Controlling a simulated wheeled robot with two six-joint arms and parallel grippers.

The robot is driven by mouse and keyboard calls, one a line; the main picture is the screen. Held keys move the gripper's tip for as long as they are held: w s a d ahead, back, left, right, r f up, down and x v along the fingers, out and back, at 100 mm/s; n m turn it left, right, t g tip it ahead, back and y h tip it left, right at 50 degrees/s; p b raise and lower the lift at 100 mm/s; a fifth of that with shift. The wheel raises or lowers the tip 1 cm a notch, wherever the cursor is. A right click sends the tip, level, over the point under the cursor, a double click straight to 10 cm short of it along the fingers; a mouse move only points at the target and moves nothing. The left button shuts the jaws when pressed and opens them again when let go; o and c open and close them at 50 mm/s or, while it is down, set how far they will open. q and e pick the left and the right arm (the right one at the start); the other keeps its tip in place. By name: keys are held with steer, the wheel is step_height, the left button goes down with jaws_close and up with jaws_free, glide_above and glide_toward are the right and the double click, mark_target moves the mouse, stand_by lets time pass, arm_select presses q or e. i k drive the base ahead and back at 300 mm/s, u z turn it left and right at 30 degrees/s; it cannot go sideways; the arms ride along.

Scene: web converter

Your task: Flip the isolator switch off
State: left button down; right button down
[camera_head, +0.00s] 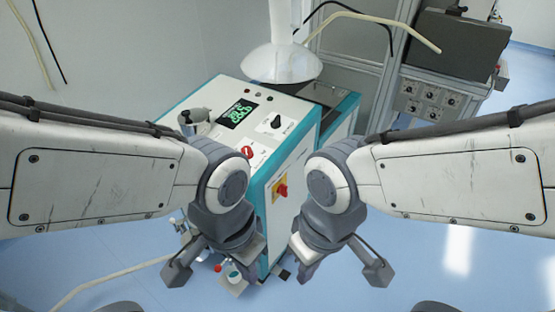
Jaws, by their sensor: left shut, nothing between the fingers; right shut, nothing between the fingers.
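The isolator switch (281,189) is a red rotary handle on a yellow plate, on the front side panel of the white and teal machine (299,157). It sits in the gap between my two arms. My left gripper (238,270) is shut and empty, pointing down, below and to the left of the switch. My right gripper (306,272) is shut and empty, below and to the right of the switch. Neither gripper appears to touch the switch. The exact angle of the handle is too small to tell.
A grey control box with knobs (431,99) stands at the right. Blue floor (420,262) is clear at lower right.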

mark_target(282, 189)
steer(key=u, duration=0.75)
steer(key=k, duration=0.4)
steer(key=z, duration=0.2)
